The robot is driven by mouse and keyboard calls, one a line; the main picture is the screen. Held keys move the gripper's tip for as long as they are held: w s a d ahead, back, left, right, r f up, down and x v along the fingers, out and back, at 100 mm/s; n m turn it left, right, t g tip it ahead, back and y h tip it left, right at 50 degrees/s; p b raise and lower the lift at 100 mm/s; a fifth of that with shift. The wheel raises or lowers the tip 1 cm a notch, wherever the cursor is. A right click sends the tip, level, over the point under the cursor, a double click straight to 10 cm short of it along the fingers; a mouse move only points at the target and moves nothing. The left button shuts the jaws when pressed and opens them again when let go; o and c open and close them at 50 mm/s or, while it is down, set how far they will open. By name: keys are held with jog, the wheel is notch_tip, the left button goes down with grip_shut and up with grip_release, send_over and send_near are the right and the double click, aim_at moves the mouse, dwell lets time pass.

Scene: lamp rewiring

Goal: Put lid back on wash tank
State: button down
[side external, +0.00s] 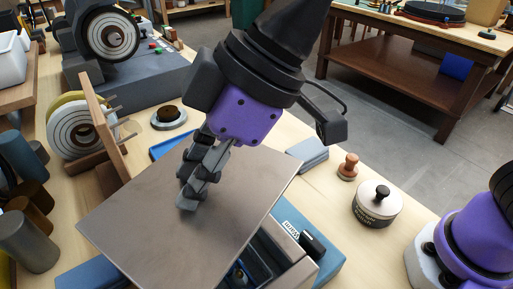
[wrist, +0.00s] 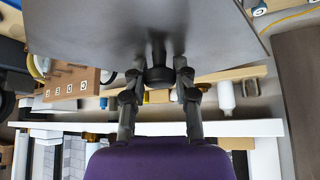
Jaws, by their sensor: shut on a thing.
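The lid is a flat grey-brown plate (side external: 150,228), held tilted above the bench. My gripper (side external: 192,178) is shut on the dark knob at the lid's middle. In the wrist view, the fingers of my gripper (wrist: 158,88) are on either side of the knob (wrist: 160,72), and the lid's face (wrist: 100,25) fills the top. Below the lid is what looks like the wash tank (side external: 283,240), a grey-walled box with blue around it and a dark inside. The lid hides most of it, so I cannot tell whether they touch.
A wooden rack with discs (side external: 82,128) stands close on the left, beside several dark cylinders (side external: 28,238). A grinder-like machine (side external: 108,38) is behind. A round lidded pot (side external: 377,206) and a wooden-knobbed stamp (side external: 348,166) stand to the right, with bare bench around them.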

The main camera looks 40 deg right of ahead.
aim_at(203, 216)
jog(key=shift+s+a+f, duration=0.15)
jog(key=shift+s+a, duration=0.05)
jog(key=shift+a, duration=0.05)
jog(key=shift+f, duration=3.25)
jog(key=shift+f, duration=0.3)
jog(key=c, duration=0.6)
grip_release()
jog(key=shift+o, duration=0.2)
